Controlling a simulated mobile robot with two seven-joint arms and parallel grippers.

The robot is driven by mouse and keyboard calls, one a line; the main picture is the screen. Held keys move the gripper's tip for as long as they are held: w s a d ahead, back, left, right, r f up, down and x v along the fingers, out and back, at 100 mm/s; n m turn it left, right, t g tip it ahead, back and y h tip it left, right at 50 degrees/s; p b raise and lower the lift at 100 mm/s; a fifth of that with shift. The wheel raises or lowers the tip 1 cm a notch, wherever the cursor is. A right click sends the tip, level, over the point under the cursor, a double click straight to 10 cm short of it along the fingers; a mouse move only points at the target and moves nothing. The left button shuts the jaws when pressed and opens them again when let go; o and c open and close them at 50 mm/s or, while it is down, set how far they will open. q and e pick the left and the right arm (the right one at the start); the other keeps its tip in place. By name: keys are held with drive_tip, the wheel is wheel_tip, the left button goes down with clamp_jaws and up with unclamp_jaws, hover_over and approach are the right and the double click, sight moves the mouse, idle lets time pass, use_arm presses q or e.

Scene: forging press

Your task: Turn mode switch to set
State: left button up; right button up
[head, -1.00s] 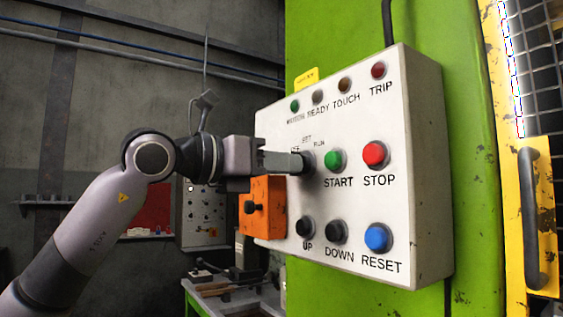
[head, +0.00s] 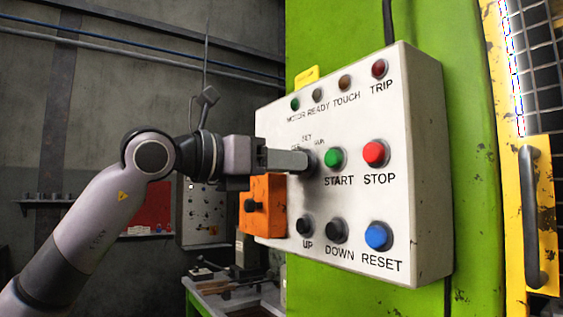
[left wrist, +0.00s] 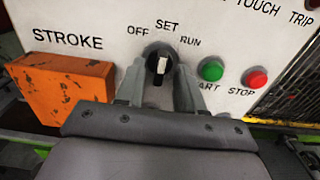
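The mode switch (left wrist: 159,64) is a round black knob with a white pointer, below the OFF, SET and RUN labels. In the left wrist view its pointer stands nearly upright, roughly toward SET. My left gripper (left wrist: 160,82) has one finger on each side of the knob, with space beside the white pointer. Whether a finger touches the knob's rim cannot be told. In the head view my left gripper (head: 291,160) reaches in from the left and hides most of the switch. My right gripper is not in view.
The white control panel (head: 350,207) carries a green START button (head: 333,158), a red STOP button (head: 375,153) and a blue RESET button (head: 378,237). An orange box (left wrist: 60,87) sits left of the switch, close to my gripper.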

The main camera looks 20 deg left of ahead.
use_arm(q)
drive_tip(key=b+v, duration=0.1)
drive_tip(key=v, duration=0.6)
idle(0.4)
